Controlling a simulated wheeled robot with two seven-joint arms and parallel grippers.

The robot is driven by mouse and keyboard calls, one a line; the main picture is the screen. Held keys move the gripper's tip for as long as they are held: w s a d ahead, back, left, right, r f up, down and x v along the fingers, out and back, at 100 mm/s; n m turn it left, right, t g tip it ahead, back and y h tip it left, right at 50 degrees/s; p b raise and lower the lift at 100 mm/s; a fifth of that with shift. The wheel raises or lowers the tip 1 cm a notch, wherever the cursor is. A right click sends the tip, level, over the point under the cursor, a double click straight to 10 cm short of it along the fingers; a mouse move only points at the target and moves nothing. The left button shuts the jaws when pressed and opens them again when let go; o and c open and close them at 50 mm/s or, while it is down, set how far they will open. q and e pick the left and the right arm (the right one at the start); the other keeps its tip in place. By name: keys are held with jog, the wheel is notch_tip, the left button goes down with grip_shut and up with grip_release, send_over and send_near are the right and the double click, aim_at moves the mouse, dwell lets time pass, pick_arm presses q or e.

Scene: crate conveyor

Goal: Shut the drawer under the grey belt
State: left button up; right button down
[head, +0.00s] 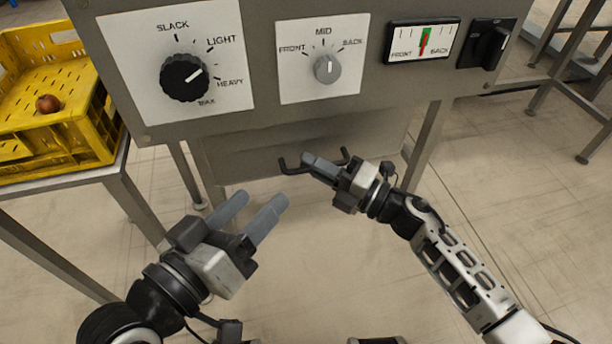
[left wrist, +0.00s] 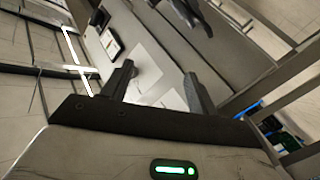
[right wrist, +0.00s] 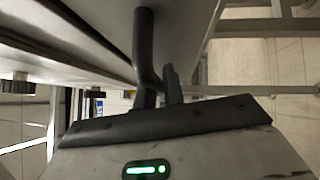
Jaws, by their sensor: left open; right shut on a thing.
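The drawer (head: 240,165) is a plain grey front under the control panel, with a black bar handle (head: 290,168). How far it stands out cannot be told. My right gripper (head: 308,160) is shut on the handle, with its fingers around the bar's middle. In the right wrist view the dark handle (right wrist: 144,45) runs up from between the fingers (right wrist: 160,85). My left gripper (head: 260,198) is open and empty, in front of and below the drawer on the left. The left wrist view shows its two fingers (left wrist: 158,85) apart.
Above the drawer is a grey panel (head: 265,65) with a black knob (head: 185,77), a grey knob (head: 325,68), a gauge (head: 422,42) and a black switch (head: 489,44). A yellow crate (head: 45,135) with a round brown item (head: 47,104) stands at left. Floor in front is clear.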

pick_arm(q)
jog(key=shift+w+r, duration=0.1)
pick_arm(e)
jog(key=shift+w, duration=0.15)
jog(key=c, duration=1.5)
grip_release()
pick_arm(q)
jog(key=shift+d, duration=0.1)
pick_arm(e)
jog(key=shift+f, duration=0.1)
jog(key=shift+s+d+f, duration=0.15)
jog(key=shift+s+d, duration=0.1)
jog(key=shift+d, duration=0.2)
pick_arm(q)
jog(key=shift+a+f+m+g+y+p, duration=0.15)
jog(key=shift+f+m+g+y+p, duration=0.1)
jog(key=shift+f+p, duration=0.25)
jog(key=shift+a+f+m+g+y+p, duration=0.15)
jog(key=shift+f+y+p, duration=0.15)
jog(key=shift+p, duration=0.4)
pick_arm(e)
jog(key=shift+r+v, duration=0.2)
jog(key=shift+v, duration=3.55)
jog(key=shift+r+v, duration=0.15)
jog(key=shift+v, duration=3.55)
pick_arm(q)
jog(key=shift+r, duration=0.15)
pick_arm(e)
jog(key=shift+s, duration=0.1)
